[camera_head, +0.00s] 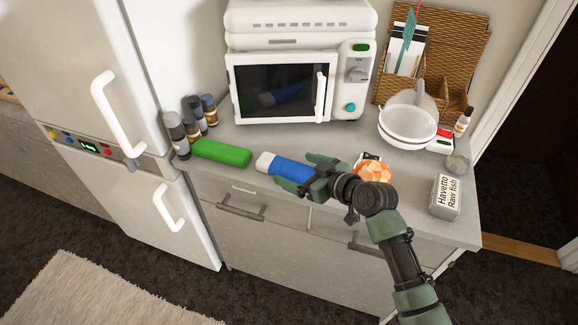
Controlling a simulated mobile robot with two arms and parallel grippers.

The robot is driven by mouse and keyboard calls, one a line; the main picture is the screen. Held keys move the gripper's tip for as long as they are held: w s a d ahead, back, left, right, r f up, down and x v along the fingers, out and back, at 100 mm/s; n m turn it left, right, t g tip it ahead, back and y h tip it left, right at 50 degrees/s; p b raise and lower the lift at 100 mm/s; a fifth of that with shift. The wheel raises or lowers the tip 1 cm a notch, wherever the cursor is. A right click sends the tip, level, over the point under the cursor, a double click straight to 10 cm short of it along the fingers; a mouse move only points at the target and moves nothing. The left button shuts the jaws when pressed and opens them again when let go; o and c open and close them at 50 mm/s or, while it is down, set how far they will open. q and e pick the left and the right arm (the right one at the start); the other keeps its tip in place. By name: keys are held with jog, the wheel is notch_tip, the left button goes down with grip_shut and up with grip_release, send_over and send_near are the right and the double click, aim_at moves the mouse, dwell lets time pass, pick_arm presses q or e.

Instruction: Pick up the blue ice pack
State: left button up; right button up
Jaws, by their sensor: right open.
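The blue ice pack (278,166) has a white left end and lies on the grey counter near its front edge. My right gripper (297,172) reaches in from the lower right. It is open, with one finger on the far side of the blue ice pack and one on the near side. The right end of the pack is hidden under the gripper. Whether the fingers touch the pack I cannot tell. My left gripper is not in view.
A green block (222,153) lies left of the pack, beside several spice jars (190,128). A white microwave (300,85) stands behind.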

jog(key=shift+x, duration=1.25)
jog(key=shift+d, duration=0.1)
jog(key=c, duration=1.9)
